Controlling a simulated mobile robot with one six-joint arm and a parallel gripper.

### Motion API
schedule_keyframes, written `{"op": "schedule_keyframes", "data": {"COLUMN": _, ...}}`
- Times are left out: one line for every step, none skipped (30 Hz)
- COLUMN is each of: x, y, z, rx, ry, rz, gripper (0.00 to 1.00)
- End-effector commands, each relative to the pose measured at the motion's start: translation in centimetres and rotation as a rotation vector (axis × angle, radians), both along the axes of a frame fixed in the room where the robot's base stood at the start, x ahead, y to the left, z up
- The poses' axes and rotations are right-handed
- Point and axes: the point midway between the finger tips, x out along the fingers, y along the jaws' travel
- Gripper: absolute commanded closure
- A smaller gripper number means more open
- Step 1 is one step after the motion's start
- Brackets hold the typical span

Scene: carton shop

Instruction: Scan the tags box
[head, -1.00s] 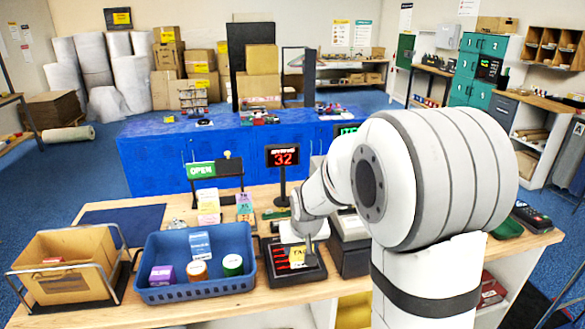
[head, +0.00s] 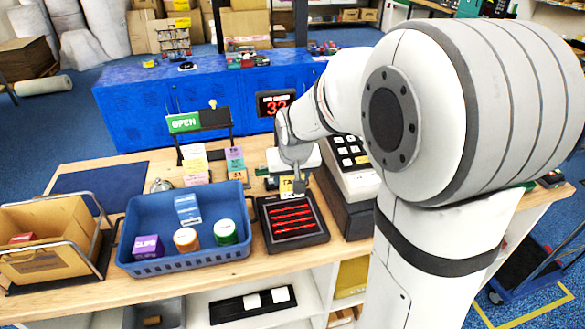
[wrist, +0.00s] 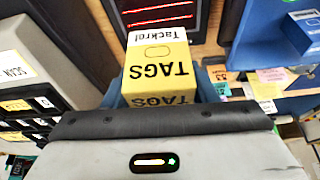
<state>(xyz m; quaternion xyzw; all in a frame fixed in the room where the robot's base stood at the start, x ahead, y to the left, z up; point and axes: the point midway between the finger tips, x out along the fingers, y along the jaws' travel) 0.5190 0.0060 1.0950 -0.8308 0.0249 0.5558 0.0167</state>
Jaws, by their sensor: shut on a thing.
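The yellow tags box (wrist: 158,65), with a white top band, is between the fingers of my gripper (wrist: 160,88) in the wrist view. My gripper (head: 298,184) is shut on it. In the head view only a small yellow part of the box (head: 287,184) shows beside my wrist, at the far edge of the scanner. The scanner (head: 290,219) is a flat black pad with glowing red lines on the counter. Its red lines also show in the wrist view (wrist: 190,18), beyond the box. The gap between box and scanner cannot be judged.
A blue basket (head: 190,264) left of the scanner holds a purple box, a blue box and two round tubs. A carton in a wire stand (head: 50,240) is further left. A till (head: 350,165) stands right of the scanner. A red number display (head: 275,103) is behind, partly hidden by my arm.

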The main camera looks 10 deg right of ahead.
Motion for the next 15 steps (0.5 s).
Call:
{"op": "schedule_keyframes", "data": {"x": 0.0, "y": 0.0, "z": -1.6, "rx": 0.000, "ry": 0.001, "rz": -0.001, "gripper": 0.71}}
{"op": "schedule_keyframes", "data": {"x": 0.0, "y": 0.0, "z": -2.1, "rx": 0.000, "ry": 0.001, "rz": -0.001, "gripper": 0.71}}
{"op": "schedule_keyframes", "data": {"x": 0.0, "y": 0.0, "z": -2.6, "rx": 0.000, "ry": 0.001, "rz": -0.001, "gripper": 0.71}}
{"op": "schedule_keyframes", "data": {"x": 0.0, "y": -0.1, "z": -3.0, "rx": 0.000, "ry": 0.000, "rz": -0.001, "gripper": 0.71}}
{"op": "schedule_keyframes", "data": {"x": 0.0, "y": -0.1, "z": -3.4, "rx": 0.000, "ry": -0.001, "rz": -0.001, "gripper": 0.71}}
{"op": "schedule_keyframes", "data": {"x": 0.0, "y": -0.1, "z": -3.8, "rx": 0.000, "ry": -0.001, "rz": -0.001, "gripper": 0.71}}
{"op": "schedule_keyframes", "data": {"x": 0.0, "y": -0.1, "z": -4.1, "rx": 0.000, "ry": 0.000, "rz": -0.001, "gripper": 0.71}}
{"op": "schedule_keyframes", "data": {"x": 0.0, "y": -0.1, "z": -4.3, "rx": 0.000, "ry": 0.000, "rz": -0.002, "gripper": 0.71}}
{"op": "schedule_keyframes", "data": {"x": 0.0, "y": -0.1, "z": -4.5, "rx": 0.000, "ry": 0.000, "rz": -0.002, "gripper": 0.71}}
{"op": "schedule_keyframes", "data": {"x": 0.0, "y": -0.1, "z": -4.1, "rx": 0.000, "ry": -0.001, "rz": -0.002, "gripper": 0.71}}
{"op": "schedule_keyframes", "data": {"x": 0.0, "y": -0.1, "z": -3.9, "rx": 0.000, "ry": -0.001, "rz": -0.002, "gripper": 0.71}}
{"op": "schedule_keyframes", "data": {"x": 0.0, "y": -0.1, "z": -3.5, "rx": 0.000, "ry": -0.002, "rz": -0.002, "gripper": 0.71}}
{"op": "schedule_keyframes", "data": {"x": 0.1, "y": -0.1, "z": -3.1, "rx": 0.000, "ry": -0.003, "rz": -0.002, "gripper": 0.71}}
{"op": "schedule_keyframes", "data": {"x": 0.1, "y": -0.1, "z": -2.5, "rx": 0.001, "ry": -0.003, "rz": -0.002, "gripper": 0.71}}
{"op": "schedule_keyframes", "data": {"x": 0.1, "y": -0.1, "z": -1.6, "rx": 0.001, "ry": -0.004, "rz": -0.002, "gripper": 0.71}}
